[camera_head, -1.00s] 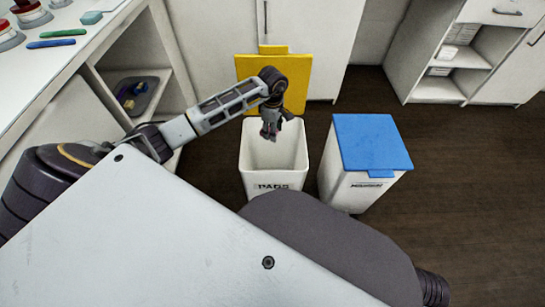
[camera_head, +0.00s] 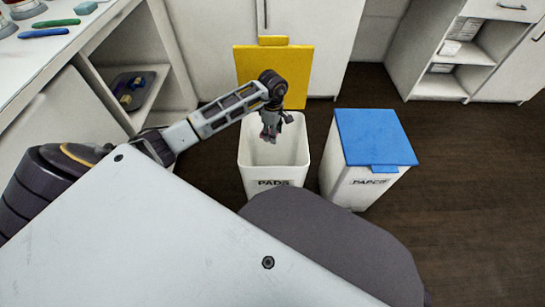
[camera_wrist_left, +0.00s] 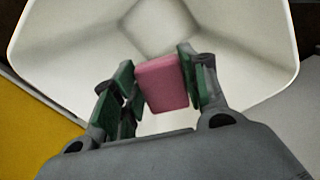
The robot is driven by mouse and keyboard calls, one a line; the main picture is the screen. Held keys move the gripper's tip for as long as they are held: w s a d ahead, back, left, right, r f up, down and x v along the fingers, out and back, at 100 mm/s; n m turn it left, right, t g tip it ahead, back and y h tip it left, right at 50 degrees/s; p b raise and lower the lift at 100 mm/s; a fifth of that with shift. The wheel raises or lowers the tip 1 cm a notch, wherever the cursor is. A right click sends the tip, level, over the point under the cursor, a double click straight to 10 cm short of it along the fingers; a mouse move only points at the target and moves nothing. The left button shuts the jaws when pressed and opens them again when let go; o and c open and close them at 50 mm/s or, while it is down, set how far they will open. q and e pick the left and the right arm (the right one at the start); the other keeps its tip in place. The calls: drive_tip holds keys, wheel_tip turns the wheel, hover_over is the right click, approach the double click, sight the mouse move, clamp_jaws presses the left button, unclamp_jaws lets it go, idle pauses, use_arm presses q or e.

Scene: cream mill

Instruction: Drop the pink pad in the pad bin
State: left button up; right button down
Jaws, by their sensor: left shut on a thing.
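The pink pad (camera_wrist_left: 162,84) is a small pink block between the fingers of my left gripper (camera_wrist_left: 157,88), which is shut on it. In the head view my left gripper (camera_head: 270,132) points down over the open mouth of the white pad bin (camera_head: 275,184), labelled PADS. The pad is barely visible there. The left wrist view looks down into the bin (camera_wrist_left: 75,50), whose floor appears bare. The bin's yellow lid (camera_head: 273,75) stands open at the back. My right gripper is not in view.
A second white bin with a shut blue lid (camera_head: 374,138) stands to the right. A counter (camera_head: 85,38) with a blue tool (camera_head: 43,33) and a green tool (camera_head: 56,22) is at the left. An open shelf unit (camera_head: 455,55) stands at the back right. Dark floor lies clear at the right.

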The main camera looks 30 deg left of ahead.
use_arm(q)
drive_tip(key=o, duration=1)
drive_tip(key=shift+r, duration=0.1)
drive_tip(key=shift+r, duration=5.9)
